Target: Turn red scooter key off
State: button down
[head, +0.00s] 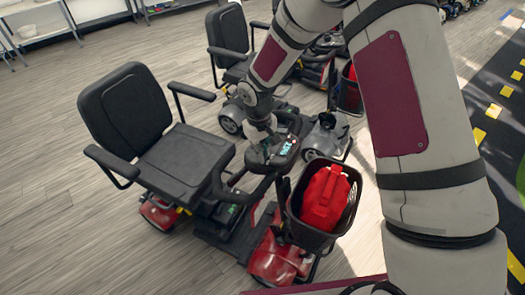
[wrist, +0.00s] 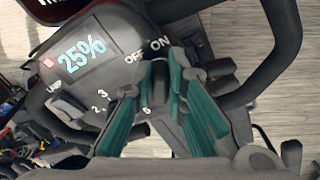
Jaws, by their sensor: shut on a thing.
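The red scooter (head: 280,258) stands with its black seat at left and a black front basket at right. My gripper (head: 263,135) is down at its control console (head: 280,152), and the key is hidden there in the head view. In the wrist view the teal-padded fingers of my gripper (wrist: 152,84) are shut on a dark upright piece, the key (wrist: 155,73), one finger on each side. The console (wrist: 100,62) shows a 25% display, with the OFF and ON labels just beyond the key. Which label the key points to is unclear.
The basket (head: 312,238) holds a red bag (head: 325,198) close to my arm. Black handlebar loops flank the console (wrist: 277,65). Another scooter with a black seat (head: 228,38) stands behind. Open wooden floor (head: 60,200) lies at left.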

jog(key=shift+n, duration=0.3)
jog(key=n, duration=0.1)
jog(key=n+b, duration=0.1)
jog(key=n, duration=0.1)
jog(key=n+b, duration=0.1)
jog(key=shift+w+d+n+y, duration=0.25)
jog(key=shift+n+y, duration=0.05)
jog(key=n, duration=0.2)
jog(key=n+b, duration=0.1)
jog(key=n, duration=0.1)
jog(key=n+g+b, duration=0.1)
jog(key=n, duration=0.1)
jog(key=shift+w, duration=0.25)
jog(key=shift+n+b, duration=0.3)
jog(key=shift+n, duration=0.1)
jog(key=c, duration=1.6)
grip_release()
jog(key=shift+r, duration=0.1)
notch_tip(320, 180, up, 12)
jog(key=w, duration=0.1)
